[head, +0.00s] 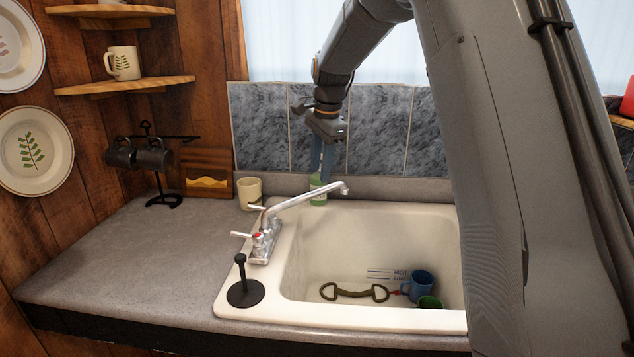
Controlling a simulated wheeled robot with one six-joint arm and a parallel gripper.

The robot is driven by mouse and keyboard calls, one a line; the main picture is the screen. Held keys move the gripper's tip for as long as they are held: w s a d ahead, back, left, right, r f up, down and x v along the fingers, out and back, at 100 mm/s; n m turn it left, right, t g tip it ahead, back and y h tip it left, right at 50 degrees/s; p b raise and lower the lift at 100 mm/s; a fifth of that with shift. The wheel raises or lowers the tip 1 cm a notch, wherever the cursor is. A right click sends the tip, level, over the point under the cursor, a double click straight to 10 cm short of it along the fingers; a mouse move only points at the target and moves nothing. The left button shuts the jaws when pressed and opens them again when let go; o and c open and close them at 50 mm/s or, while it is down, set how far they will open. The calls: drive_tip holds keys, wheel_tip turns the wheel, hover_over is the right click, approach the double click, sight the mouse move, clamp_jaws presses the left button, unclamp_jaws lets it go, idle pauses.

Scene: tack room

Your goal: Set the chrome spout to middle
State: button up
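The chrome spout (305,198) rises from the faucet base (263,243) on the left rim of the sink (335,230). It slants up and to the right, and its tip (343,187) is over the back left part of the basin. My gripper (321,177) points down just behind the spout in the picture, with its blue-grey fingers above the spout's outer half. The fingers look close together, but their gap is unclear. I cannot tell whether they touch the spout.
A black upright holder (245,290) stands on the front left rim. A blue mug (418,284), a green cup (430,302) and a horse bit (352,293) lie in the basin.

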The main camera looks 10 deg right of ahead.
sight(317, 190)
drive_tip(key=f, duration=0.2)
drive_tip(key=f+p, duration=0.1)
drive_tip(key=f, duration=0.1)
drive_tip(key=w+f+p, duration=0.1)
drive_tip(key=f, duration=0.1)
drive_tip(key=shift+a+f, duration=0.3)
drive_tip(key=shift+f, duration=0.1)
drive_tip(key=shift+c, duration=0.3)
clamp_jaws()
drive_tip(key=shift+w, duration=0.1)
